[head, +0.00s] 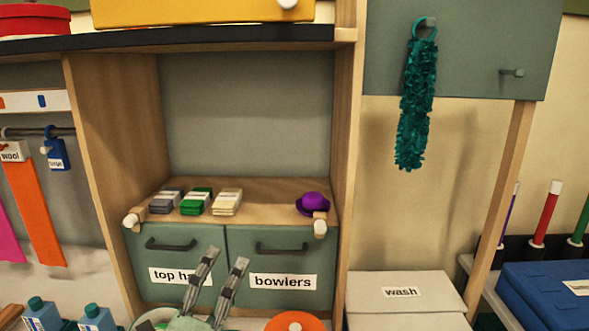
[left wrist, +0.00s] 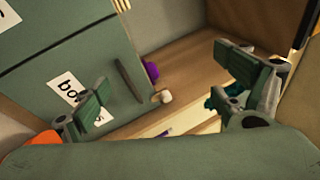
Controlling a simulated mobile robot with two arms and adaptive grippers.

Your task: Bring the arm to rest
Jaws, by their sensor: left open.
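My left gripper (head: 222,274) comes up from the bottom of the head view, its two grey fingers apart and nothing between them. It stands in front of the two drawers labelled "top hats" and "bowlers" and partly covers the first label. In the left wrist view the open fingers (left wrist: 165,95) show on both sides, with the bowlers drawer (left wrist: 85,65) beyond the left one. My right gripper is in neither view.
A purple bowler hat (head: 312,203) and several banded stacks (head: 196,202) lie on the shelf above the drawers. A teal garland (head: 417,105) hangs at right above the wash box (head: 405,305). An orange round thing (head: 295,321) is close to the gripper's right.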

